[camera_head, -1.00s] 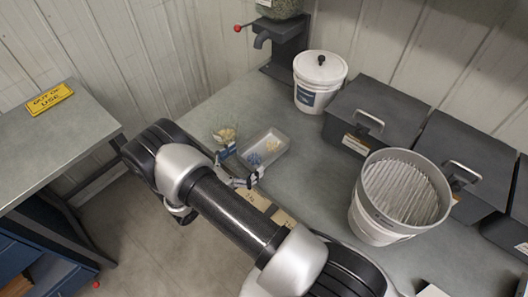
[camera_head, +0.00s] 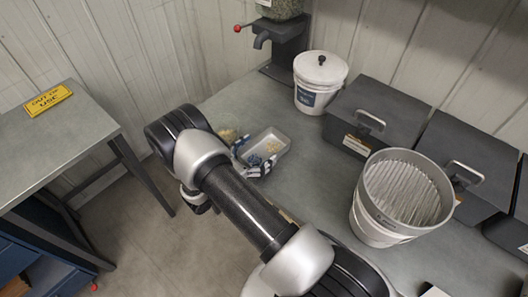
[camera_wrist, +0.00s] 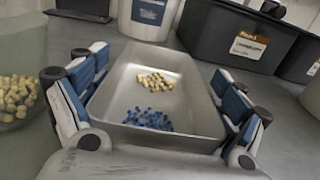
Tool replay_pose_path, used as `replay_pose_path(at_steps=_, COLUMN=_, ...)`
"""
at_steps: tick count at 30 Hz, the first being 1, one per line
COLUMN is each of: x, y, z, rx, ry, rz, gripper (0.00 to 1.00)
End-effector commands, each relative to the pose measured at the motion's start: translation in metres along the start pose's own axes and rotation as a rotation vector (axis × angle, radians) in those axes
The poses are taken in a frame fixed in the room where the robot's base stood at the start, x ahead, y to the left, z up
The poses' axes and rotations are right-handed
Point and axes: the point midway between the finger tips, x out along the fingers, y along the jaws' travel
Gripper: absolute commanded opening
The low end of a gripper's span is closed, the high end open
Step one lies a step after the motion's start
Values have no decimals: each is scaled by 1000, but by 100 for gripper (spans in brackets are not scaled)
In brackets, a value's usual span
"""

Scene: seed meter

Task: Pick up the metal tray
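The metal tray (camera_head: 283,140) is a shallow grey rectangular pan on the workbench. In the wrist view the tray (camera_wrist: 192,108) holds a pile of pale yellow seeds (camera_wrist: 155,81) and a pile of blue seeds (camera_wrist: 148,119). My gripper (camera_wrist: 160,66) is open, with one blue-and-white finger beside each long side of the tray. I cannot tell whether either finger touches it. In the head view my gripper (camera_head: 249,157) is at the tray's near end, and my arm hides part of that area.
A clear bowl of yellow seeds (camera_wrist: 17,98) stands close left of the gripper. Behind are a lidded white bucket (camera_head: 319,84) and dark lidded bins (camera_head: 377,112). The left table (camera_head: 60,135) bears a yellow sign (camera_head: 48,100).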

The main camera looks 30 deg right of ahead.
Motion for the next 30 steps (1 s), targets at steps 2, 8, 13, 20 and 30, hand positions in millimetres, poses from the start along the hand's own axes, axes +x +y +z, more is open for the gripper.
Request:
replay_pose_path(at_steps=2, x=0, y=0, z=0, rx=0, ry=0, rz=0, gripper=79)
replay_pose_path(at_steps=8, x=0, y=0, z=0, rx=0, ry=0, rz=0, gripper=66)
replay_pose_path(at_steps=13, x=0, y=0, z=0, rx=0, ry=0, rz=0, gripper=57)
replay_pose_path(at_steps=20, x=0, y=0, z=1, rx=0, ry=0, rz=0, gripper=57)
replay_pose_path(at_steps=30, x=0, y=0, z=44, rx=4, ry=-1, rz=0, gripper=57)
